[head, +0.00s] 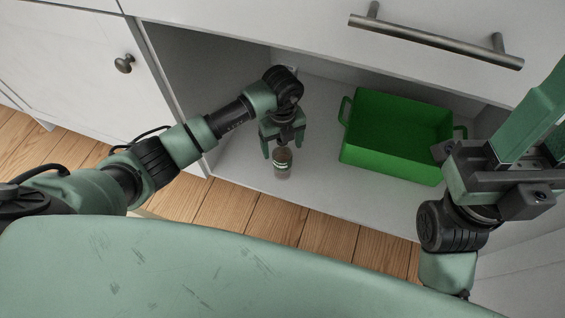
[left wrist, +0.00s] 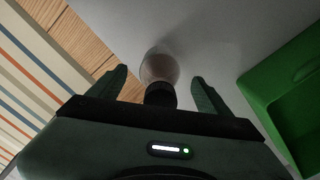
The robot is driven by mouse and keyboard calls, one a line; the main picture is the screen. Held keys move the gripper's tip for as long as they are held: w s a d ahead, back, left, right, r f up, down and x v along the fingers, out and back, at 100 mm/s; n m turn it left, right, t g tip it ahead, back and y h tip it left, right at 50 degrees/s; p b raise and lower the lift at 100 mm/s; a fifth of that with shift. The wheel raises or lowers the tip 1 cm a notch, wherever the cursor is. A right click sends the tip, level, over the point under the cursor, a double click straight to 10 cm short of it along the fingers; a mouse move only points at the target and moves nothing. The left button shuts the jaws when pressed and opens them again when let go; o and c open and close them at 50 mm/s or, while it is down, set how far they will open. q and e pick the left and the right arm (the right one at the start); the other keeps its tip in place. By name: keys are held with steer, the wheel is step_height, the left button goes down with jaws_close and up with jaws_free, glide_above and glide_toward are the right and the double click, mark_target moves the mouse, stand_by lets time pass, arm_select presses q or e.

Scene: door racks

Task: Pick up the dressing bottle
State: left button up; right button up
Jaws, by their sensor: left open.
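The dressing bottle (head: 283,165) is small and brownish with a dark cap and a pale greenish label. It stands on the cabinet floor near its front edge. In the left wrist view the bottle (left wrist: 159,67) shows between the two fingers, with clear gaps on both sides. My left gripper (head: 283,147) is open and points down at the bottle's top; it also shows in the left wrist view (left wrist: 159,78). My right gripper (head: 495,165) is at the right, close to the camera; its finger gap is not clear.
A green open bin (head: 395,130) with side handles stands on the cabinet floor (head: 240,150), right of the bottle. A drawer front with a bar handle (head: 435,42) overhangs the opening. A closed door with a knob (head: 124,64) is at the left. Wooden floor (head: 270,222) lies in front.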

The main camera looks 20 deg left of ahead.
arm_select(q)
steer(key=shift+f, duration=0.75)
jaws_close()
